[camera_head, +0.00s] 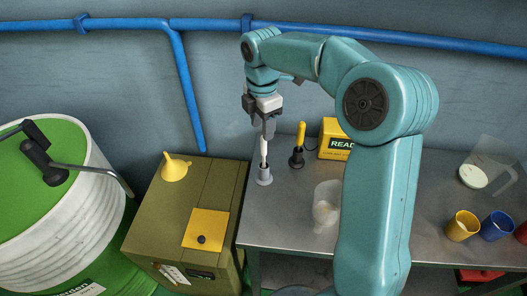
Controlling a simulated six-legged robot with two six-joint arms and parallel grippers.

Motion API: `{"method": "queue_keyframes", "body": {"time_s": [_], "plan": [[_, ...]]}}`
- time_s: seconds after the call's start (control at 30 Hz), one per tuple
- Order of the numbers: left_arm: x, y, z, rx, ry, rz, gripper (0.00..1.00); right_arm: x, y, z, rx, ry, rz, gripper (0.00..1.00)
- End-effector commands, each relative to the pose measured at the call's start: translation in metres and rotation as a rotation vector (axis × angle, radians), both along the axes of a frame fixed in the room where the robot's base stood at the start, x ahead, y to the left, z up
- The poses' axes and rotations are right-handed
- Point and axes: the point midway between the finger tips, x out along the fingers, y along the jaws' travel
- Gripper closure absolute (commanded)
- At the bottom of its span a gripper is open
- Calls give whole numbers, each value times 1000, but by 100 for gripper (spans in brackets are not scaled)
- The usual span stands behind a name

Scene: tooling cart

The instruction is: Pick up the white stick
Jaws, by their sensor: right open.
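The white stick (264,150) stands upright in a small grey holder (264,178) near the left end of the metal cart top. My right gripper (268,132) points down over it, with its fingers open at the stick's upper end. The fingers hide the top of the stick, and I cannot tell whether they touch it. My left gripper is not in view.
A yellow stick (300,136) stands in a dark holder close to the right, before a yellow box (334,140). A clear beaker (326,207) stands nearer. Cups (462,226) and a jug (487,170) are at right. An olive cabinet (174,220) adjoins the cart at left.

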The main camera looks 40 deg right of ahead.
Motion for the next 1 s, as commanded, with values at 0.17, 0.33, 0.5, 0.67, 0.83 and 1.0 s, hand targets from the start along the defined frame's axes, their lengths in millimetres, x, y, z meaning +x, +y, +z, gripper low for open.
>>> {"method": "queue_keyframes", "body": {"time_s": [0.17, 0.33, 0.5, 0.67, 0.83, 1.0], "plan": [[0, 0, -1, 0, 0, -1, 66, 0, 1, -33, 0, 2, -1, 51], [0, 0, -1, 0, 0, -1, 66, 0, 0, -45, 0, 2, -1, 51], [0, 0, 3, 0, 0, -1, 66, -3, -2, -70, 1, 6, -1, 51], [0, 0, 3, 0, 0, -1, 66, -1, -2, -91, 1, 3, 0, 51], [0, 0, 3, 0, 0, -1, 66, 0, -3, -94, 0, 1, 0, 51], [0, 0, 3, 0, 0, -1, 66, 0, -3, -94, 0, 0, 0, 74]]}}
